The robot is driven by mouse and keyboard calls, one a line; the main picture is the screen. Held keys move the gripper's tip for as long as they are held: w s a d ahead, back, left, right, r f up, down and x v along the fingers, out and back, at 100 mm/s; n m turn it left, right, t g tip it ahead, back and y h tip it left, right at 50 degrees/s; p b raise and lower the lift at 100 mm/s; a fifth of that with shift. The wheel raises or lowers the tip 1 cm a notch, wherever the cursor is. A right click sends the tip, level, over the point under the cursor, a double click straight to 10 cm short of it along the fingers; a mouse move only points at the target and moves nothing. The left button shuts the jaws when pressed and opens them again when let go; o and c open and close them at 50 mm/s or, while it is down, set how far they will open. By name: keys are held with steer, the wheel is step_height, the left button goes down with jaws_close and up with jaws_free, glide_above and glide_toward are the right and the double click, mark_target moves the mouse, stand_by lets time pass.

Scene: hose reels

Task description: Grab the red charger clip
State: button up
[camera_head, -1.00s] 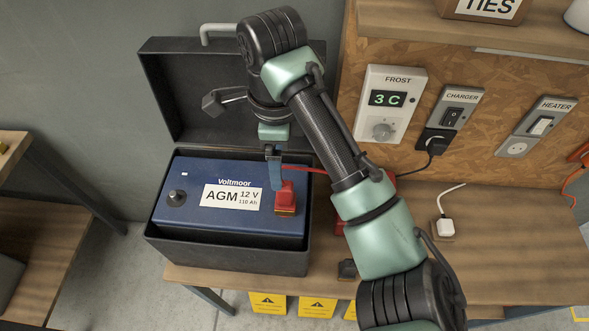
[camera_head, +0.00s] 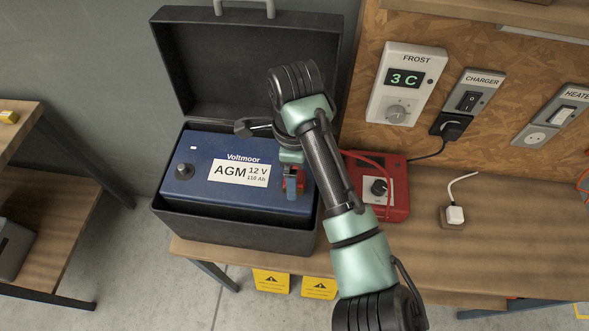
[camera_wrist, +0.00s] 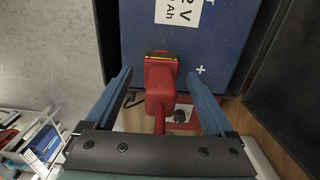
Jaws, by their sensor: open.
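The red charger clip (camera_wrist: 160,85) sits at the plus-marked corner of the blue battery (camera_head: 215,190), its jaw end toward the battery. In the wrist view my gripper (camera_wrist: 160,85) is open, with one blue finger on each side of the clip and a gap on both sides. In the head view my gripper (camera_head: 291,188) is down over the clip, which is mostly hidden behind the fingers. A red cable runs from the clip to the red charger box (camera_head: 390,200) on the bench.
The battery stands in an open black case (camera_head: 235,231) with its lid (camera_head: 255,60) raised behind. A wall panel carries a frost unit (camera_head: 405,83), a charger switch (camera_head: 468,101) and a heater switch (camera_head: 567,117).

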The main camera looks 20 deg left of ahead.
steer(key=shift+f, duration=0.8)
jaws_close()
